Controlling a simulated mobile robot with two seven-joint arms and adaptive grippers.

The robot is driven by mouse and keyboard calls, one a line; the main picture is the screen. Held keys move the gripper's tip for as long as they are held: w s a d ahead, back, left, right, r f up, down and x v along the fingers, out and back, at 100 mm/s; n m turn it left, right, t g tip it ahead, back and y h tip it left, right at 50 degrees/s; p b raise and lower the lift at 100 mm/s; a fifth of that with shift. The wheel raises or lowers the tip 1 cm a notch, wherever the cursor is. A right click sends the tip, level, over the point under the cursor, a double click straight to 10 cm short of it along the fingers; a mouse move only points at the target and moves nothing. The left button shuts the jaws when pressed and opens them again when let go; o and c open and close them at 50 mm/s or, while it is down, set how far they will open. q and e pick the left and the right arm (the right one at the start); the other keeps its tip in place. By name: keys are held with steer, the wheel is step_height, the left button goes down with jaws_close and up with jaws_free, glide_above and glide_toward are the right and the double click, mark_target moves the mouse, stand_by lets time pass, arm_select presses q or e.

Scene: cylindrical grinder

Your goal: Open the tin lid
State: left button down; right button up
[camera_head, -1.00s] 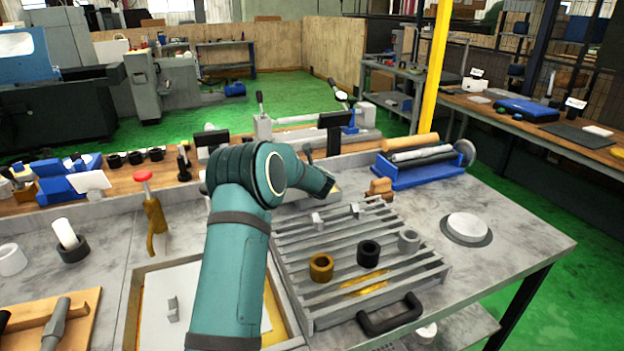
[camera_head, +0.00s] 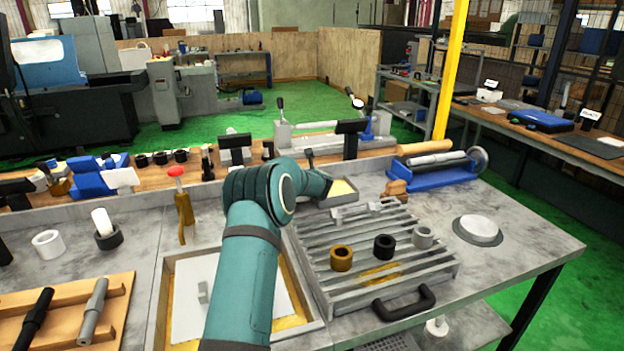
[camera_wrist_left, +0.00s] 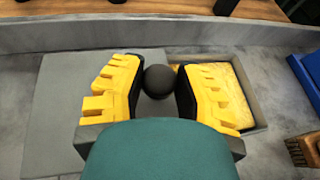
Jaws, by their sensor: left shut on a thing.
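The tin (camera_head: 343,191) stands at the back of the bench, partly hidden by my left arm. Its yellow inside shows. In the left wrist view the tin (camera_wrist_left: 262,108) is a grey-walled box on the right, uncovered there, with yellow contents. A flat grey plate, which looks like the lid (camera_wrist_left: 62,100), lies to the left of the yellow area. A dark round knob (camera_wrist_left: 158,80) sits between the two yellow fingers of my left gripper (camera_wrist_left: 159,88), which is shut on it. My wrist hides the plate's near part. My right gripper is not in view.
A slatted grey rack (camera_head: 325,262) with several rings lies in front of the tin. A blue roller stand (camera_head: 440,178) and a wooden block (camera_head: 396,190) are to its right. A red-topped oil can (camera_head: 184,210) stands to the left. A raised ledge runs behind.

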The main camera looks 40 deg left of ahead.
arm_select(q)
steer(key=c, duration=0.6)
jaws_free()
steer(key=shift+a, duration=0.15)
steer(key=v, duration=1.2)
steer(key=shift+r, duration=0.15)
